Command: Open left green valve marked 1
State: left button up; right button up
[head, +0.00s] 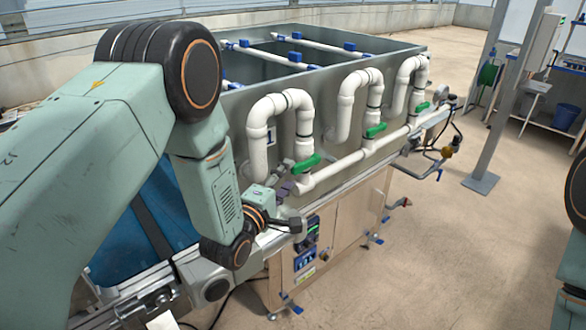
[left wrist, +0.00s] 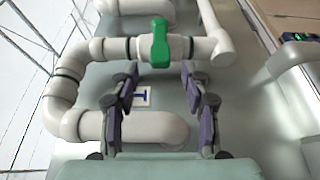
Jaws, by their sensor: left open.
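The left green valve (head: 306,164) sits on the white pipe at the near end of the machine, just right of the panel marked 1 (head: 270,137). It also shows in the left wrist view (left wrist: 160,43), its handle pointing across the pipe. My left gripper (head: 285,188) is just left of and below this valve in the head view. In the left wrist view its two purple-padded fingers (left wrist: 160,80) are apart and empty, with the handle beyond their tips, roughly centred between them. No contact with the handle shows. My right gripper is out of view.
Two more green valves (head: 375,130) (head: 422,107) sit farther along the white pipes (head: 335,168). White pipe bends stand close around the left fingers. A control box (head: 307,245) is below. Open floor (head: 440,260) lies to the right, with a grey post (head: 505,100).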

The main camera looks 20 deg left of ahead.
aim_at(297, 171)
pick_arm(q)
jog(key=w, duration=0.1)
jog(key=w+d, duration=0.2)
jog(key=shift+w, duration=0.65)
jog(key=shift+w+a, duration=0.15)
jog(key=shift+w, duration=0.05)
jog(key=shift+a, duration=0.35)
jog(key=shift+d, duration=0.2)
jog(key=shift+c, duration=0.3)
jog(key=shift+d, duration=0.25)
jog(key=shift+c, duration=1.4)
jog(key=shift+a, duration=0.3)
jog(key=c, duration=0.5)
jog(key=shift+d, duration=0.1)
grip_shut()
